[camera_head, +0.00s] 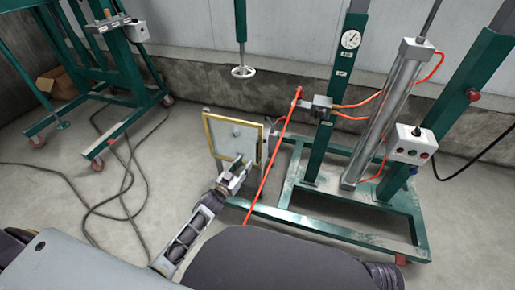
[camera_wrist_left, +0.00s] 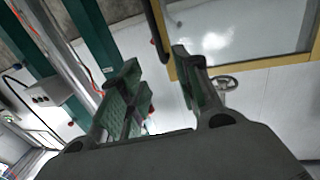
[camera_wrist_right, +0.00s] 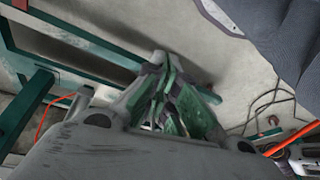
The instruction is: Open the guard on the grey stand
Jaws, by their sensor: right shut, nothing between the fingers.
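The guard is a clear panel in a yellow frame (camera_head: 207,135), beside the green stand (camera_head: 318,150) that carries a grey cylinder; I see no all-grey stand. It is upright and looks square to my head view. My left gripper (camera_head: 240,165) is at the guard's lower right part. In the left wrist view my left gripper (camera_wrist_left: 156,62) is open, with the yellow frame (camera_wrist_left: 262,62) at upper right. A dark bar (camera_wrist_left: 154,28), perhaps a handle, lies just beyond the fingertips; I cannot tell whether it is between them. My right gripper (camera_wrist_right: 166,70) is shut and empty in the right wrist view.
An orange hose (camera_head: 274,150) hangs just right of the guard. A white button box (camera_head: 411,143) is on the stand's right post. A handwheel (camera_head: 243,71) hangs behind. Another green frame (camera_head: 130,80) stands at the left, with black cables (camera_head: 100,205) on the floor.

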